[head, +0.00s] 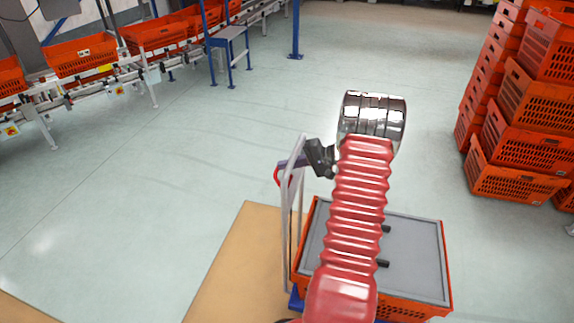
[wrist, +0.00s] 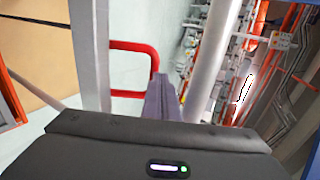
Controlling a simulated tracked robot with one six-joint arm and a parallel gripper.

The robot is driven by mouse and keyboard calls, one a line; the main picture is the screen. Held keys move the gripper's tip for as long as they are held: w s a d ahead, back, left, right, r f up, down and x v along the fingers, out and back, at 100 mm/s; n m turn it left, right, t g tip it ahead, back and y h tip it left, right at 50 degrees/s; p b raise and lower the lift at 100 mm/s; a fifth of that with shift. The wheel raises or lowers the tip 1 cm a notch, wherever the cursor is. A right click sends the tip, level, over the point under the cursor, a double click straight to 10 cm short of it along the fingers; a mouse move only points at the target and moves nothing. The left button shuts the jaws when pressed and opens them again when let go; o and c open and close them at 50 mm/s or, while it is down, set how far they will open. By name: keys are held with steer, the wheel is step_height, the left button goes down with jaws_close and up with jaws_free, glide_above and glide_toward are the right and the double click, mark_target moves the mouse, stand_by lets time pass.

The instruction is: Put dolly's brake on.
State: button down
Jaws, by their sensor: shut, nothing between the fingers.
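The dolly's pale upright handle frame (head: 286,235) stands at the left end of an orange tote (head: 402,308) with a grey lid. A red bent bar (head: 277,178), probably the brake lever, sticks out from the frame. In the wrist view the red bar (wrist: 135,45) is a loop beside a grey post (wrist: 88,50). My gripper (head: 282,164) has purple fingers, shut and empty, at the frame near its top. In the wrist view the fingertips (wrist: 160,78) overlap the loop's right end; I cannot tell whether they touch it. My arm hides part of the tote.
A tan board (head: 225,270) lies on the floor left of the dolly. Stacked orange totes (head: 520,140) stand at the right. A conveyor (head: 130,75) carrying orange totes runs along the back left. The floor between them is clear.

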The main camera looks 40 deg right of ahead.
steer(key=v, duration=1.3)
steer(key=shift+s+d+r, duration=0.2)
steer(key=shift+s, duration=0.05)
steer(key=s+a+f+m+g, duration=0.2)
steer(key=s+a+f+g, duration=0.3)
steer(key=a, duration=0.3)
steer(key=s+a+r+n+h, duration=0.2)
steer(key=a+r+n, duration=0.2)
steer(key=a, duration=0.9)
steer(key=s+a+r+n+h, duration=0.2)
steer(key=a+r+n, duration=0.3)
steer(key=a+r, duration=0.5)
steer(key=s+a+r+n+h, duration=0.2)
steer(key=a+r+n, duration=0.3)
steer(key=a, duration=1.3)
steer(key=shift+s+r+g, duration=0.15)
steer(key=shift+r+g, duration=0.25)
steer(key=shift+r, duration=0.55)
